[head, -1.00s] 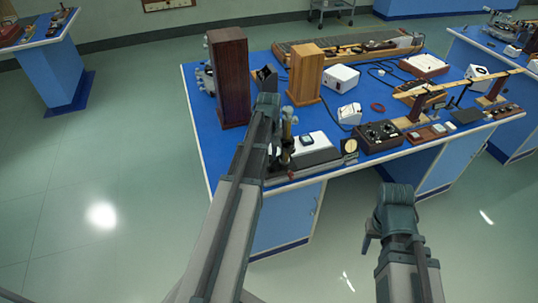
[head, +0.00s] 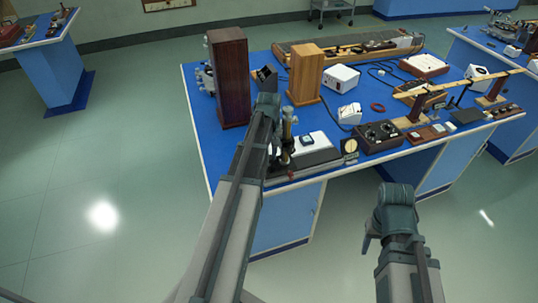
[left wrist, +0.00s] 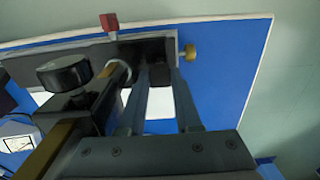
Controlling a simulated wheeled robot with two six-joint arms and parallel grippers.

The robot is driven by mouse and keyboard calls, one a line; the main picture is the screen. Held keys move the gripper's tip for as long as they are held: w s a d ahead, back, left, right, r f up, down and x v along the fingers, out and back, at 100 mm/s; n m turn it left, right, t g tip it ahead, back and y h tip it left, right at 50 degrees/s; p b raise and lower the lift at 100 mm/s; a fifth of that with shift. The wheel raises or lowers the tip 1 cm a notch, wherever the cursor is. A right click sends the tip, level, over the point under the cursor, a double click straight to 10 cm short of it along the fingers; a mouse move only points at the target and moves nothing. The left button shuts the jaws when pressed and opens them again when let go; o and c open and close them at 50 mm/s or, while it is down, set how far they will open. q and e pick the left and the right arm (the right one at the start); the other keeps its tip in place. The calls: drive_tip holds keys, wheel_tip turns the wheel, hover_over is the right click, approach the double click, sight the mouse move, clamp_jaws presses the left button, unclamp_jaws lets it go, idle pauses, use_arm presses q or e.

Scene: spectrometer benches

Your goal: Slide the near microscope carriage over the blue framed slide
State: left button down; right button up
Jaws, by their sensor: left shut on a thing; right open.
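The near microscope carriage, with its brass tube (head: 288,124), stands at the near left corner of the blue bench. In the left wrist view its dark body and round black knob (left wrist: 64,73) fill the left. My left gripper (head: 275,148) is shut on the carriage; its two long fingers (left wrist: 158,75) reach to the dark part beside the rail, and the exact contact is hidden. The blue framed slide (head: 307,140) lies on a pale plate just right of the tube, apart from it. My right gripper (head: 372,238) is open and empty, in front of the bench over the floor.
A dark wooden cabinet (head: 228,78) and a lighter wooden box (head: 305,75) stand behind the microscope. A dial gauge (head: 350,147) and a black knobbed box (head: 378,137) are to the right. The red-topped post (left wrist: 109,22) is at the rail near the bench edge.

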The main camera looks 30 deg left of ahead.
use_arm(q)
drive_tip(key=w+d, duration=0.6)
drive_tip(key=w, duration=0.1)
drive_tip(key=w+d, duration=0.3)
drive_tip(key=shift+w, duration=0.4)
drive_tip(key=c, duration=0.9)
unclamp_jaws()
wheel_tip(320, 180, up, 14)
drive_tip(key=p, duration=1.4)
drive_tip(key=shift+f, duration=0.1)
